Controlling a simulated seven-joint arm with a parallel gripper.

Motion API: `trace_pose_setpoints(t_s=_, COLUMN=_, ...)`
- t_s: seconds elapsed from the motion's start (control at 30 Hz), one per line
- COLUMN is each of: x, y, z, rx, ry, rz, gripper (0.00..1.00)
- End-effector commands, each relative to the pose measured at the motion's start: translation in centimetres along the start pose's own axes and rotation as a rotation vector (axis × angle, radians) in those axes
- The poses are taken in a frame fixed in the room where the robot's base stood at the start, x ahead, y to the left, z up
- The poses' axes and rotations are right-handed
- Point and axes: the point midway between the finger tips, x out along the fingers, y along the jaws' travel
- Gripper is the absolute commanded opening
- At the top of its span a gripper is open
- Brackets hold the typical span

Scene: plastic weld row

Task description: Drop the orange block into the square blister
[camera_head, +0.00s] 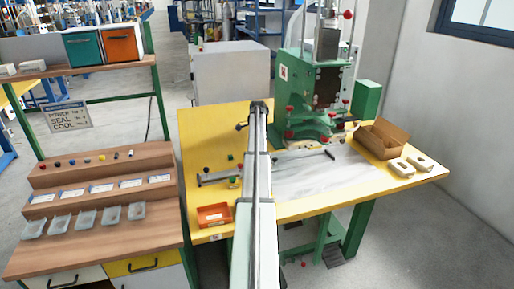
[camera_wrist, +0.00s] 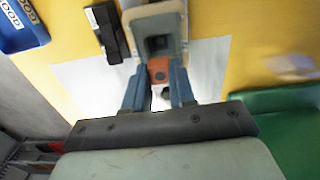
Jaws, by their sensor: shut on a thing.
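In the wrist view, my gripper (camera_wrist: 158,82) has its two blue fingers closed on the small orange block (camera_wrist: 158,70). A pale holder with a dark square recess (camera_wrist: 158,43) lies just beyond the fingertips; the recess may be the square blister. The block appears at the near edge of this holder, outside the dark recess. I cannot tell whether the block touches it. In the head view, my arm runs up the middle over the yellow table, and neither the gripper nor the block can be made out.
The yellow table (camera_head: 210,130) carries a green press (camera_head: 310,85), an orange tray (camera_head: 214,214), a cardboard box (camera_head: 382,138) and two cream pieces (camera_head: 402,167). A wooden stepped rack (camera_head: 100,165) stands left. In the wrist view, a blue bin (camera_wrist: 22,30), a black object (camera_wrist: 107,32) and a green body (camera_wrist: 285,125) flank the gripper.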

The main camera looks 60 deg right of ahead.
Motion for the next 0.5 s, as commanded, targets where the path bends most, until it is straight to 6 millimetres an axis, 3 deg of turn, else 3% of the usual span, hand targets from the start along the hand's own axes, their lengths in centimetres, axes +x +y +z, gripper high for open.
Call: trace_pose_setpoints(t_s=0.5, x=3.4, y=0.0, z=0.0, rx=0.001, ry=0.000, rz=0.001, gripper=0.00)
